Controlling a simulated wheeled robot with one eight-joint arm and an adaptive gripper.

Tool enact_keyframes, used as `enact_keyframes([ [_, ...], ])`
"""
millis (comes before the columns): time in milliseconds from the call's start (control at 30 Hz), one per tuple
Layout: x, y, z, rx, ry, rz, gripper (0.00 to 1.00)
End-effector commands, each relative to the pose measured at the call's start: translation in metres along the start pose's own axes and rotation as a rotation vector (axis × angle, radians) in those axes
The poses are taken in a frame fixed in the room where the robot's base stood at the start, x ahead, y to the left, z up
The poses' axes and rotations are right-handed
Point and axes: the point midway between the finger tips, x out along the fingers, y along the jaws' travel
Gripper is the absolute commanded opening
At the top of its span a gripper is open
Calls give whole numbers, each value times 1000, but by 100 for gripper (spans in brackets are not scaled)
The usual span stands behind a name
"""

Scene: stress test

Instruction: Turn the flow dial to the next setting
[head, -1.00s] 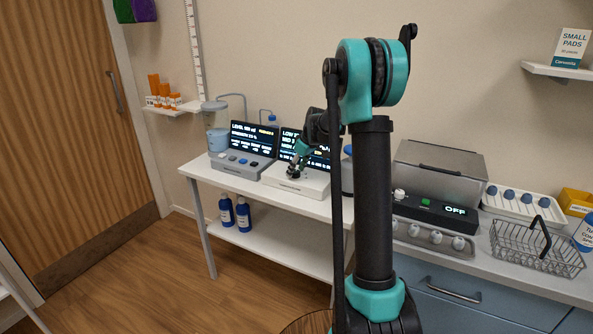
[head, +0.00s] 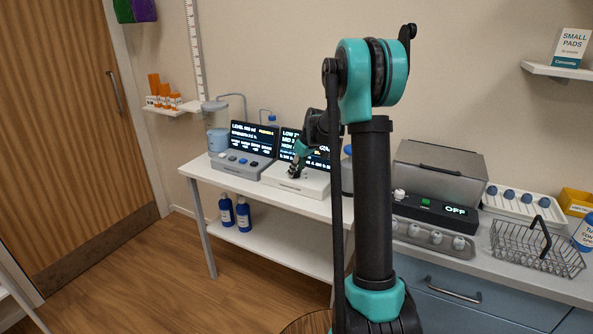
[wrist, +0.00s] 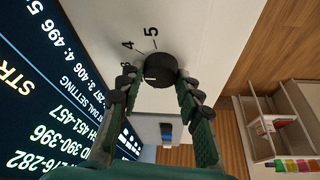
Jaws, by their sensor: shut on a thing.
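The flow dial (wrist: 160,69) is a round black knob on a white housing, seen in the wrist view. A pale pointer line on it faces left. Printed numbers 4 and 5 stand beyond it, and a partly hidden mark, perhaps a 3, is by the left finger. My gripper (wrist: 158,84) has one finger on each side of the dial and is shut on it. In the head view my gripper (head: 294,172) is down at the white dial unit (head: 301,184) on the shelf table; the dial itself is hidden there.
A lit text screen (wrist: 45,100) stands close to the left of my gripper in the wrist view. A grey console (head: 240,165) and a clear tank (head: 216,134) stand left of the dial unit. A wire basket (head: 538,246) is on the right counter.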

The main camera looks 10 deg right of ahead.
Motion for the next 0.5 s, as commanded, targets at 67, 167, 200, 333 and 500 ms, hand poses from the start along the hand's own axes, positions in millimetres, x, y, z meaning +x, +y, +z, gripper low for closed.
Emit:
enact_keyframes([
  [67,0,-1,0,28,0,12,6],
  [167,0,-2,0,82,0,35,6],
  [200,0,-2,0,108,0,45,6],
  [333,0,-2,-1,202,0,85,6],
  [500,0,-4,-1,328,0,137,6],
])
